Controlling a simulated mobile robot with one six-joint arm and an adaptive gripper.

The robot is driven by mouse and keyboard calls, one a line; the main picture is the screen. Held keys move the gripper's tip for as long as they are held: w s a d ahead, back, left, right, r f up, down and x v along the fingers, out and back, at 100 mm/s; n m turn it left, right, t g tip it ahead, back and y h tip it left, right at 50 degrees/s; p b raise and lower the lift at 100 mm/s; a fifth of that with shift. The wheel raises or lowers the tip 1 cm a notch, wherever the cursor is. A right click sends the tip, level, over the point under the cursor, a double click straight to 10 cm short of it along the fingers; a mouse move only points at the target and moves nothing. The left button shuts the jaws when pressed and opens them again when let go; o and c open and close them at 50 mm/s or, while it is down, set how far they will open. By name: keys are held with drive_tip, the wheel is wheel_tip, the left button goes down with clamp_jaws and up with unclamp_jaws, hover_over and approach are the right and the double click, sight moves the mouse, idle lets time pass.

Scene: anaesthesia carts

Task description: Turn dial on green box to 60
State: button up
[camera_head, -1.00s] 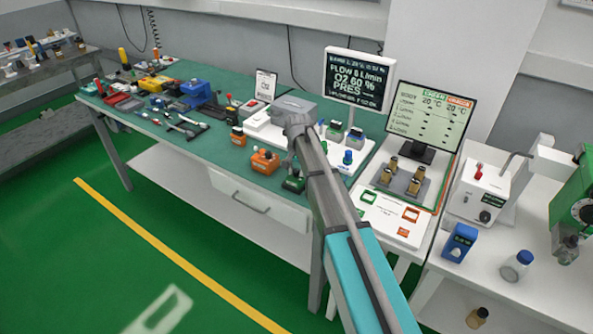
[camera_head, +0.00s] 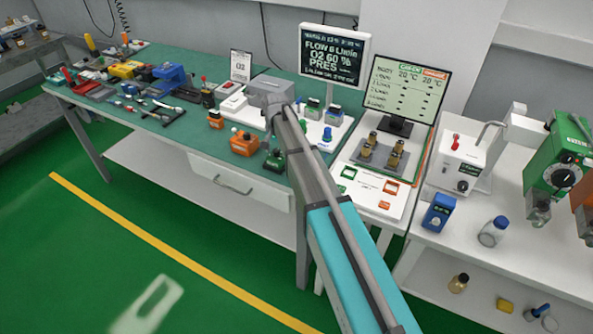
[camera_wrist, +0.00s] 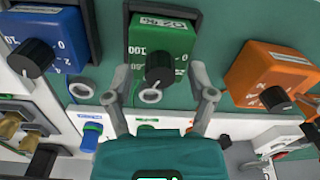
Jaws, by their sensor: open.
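In the wrist view, a green box (camera_wrist: 160,35) with a white number scale and label stands in the middle. Its black dial (camera_wrist: 160,67) faces the camera; I cannot read its setting with certainty. My gripper (camera_wrist: 158,94) is open, its grey fingers apart on the left and right just below the dial, with nothing between them. I cannot tell whether they touch anything. My gripper's fingers are hidden there.
A blue box (camera_wrist: 45,40) and an orange box (camera_wrist: 270,75), each with a black dial, flank the green box. The monitor (camera_head: 333,55) reads O2 60 %. A second screen (camera_head: 405,88) and brass fittings (camera_head: 385,150) stand right of my arm. Tools crowd the table's left end.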

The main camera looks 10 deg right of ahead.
sight(275, 149)
drive_tip(key=shift+n, duration=0.4)
drive_tip(key=n, duration=0.5)
drive_tip(key=shift+n, duration=0.4)
drive_tip(key=n, duration=0.6)
drive_tip(key=shift+n, duration=0.4)
drive_tip(key=n, duration=0.6)
drive_tip(key=shift+n+g, duration=0.3)
drive_tip(key=shift+n, duration=0.1)
drive_tip(key=n, duration=0.6)
drive_tip(key=shift+a+h, duration=0.1)
drive_tip(key=shift+h, duration=0.2)
drive_tip(key=shift+r+n+p, duration=0.25)
drive_tip(key=shift+n+p, duration=0.05)
drive_tip(key=shift+n, duration=0.1)
wheel_tip(275, 149, up, 14)
drive_tip(key=p, duration=1.4)
drive_tip(key=s+d+f+m+b, duration=0.4)
drive_tip(key=s+m, duration=0.3)
drive_tip(key=s, duration=0.2)
drive_tip(key=s+d+f+m+b, duration=0.4)
drive_tip(key=s+f+m+b, duration=0.2)
drive_tip(key=s, duration=0.3)
drive_tip(key=s+d+f+m+b, duration=0.4)
drive_tip(key=s+f+m+b, duration=0.1)
drive_tip(key=s+m, duration=0.3)
drive_tip(key=shift+s+d+f+m, duration=0.2)
drive_tip(key=shift+s+m, duration=0.2)
drive_tip(key=shift+s, duration=0.35)
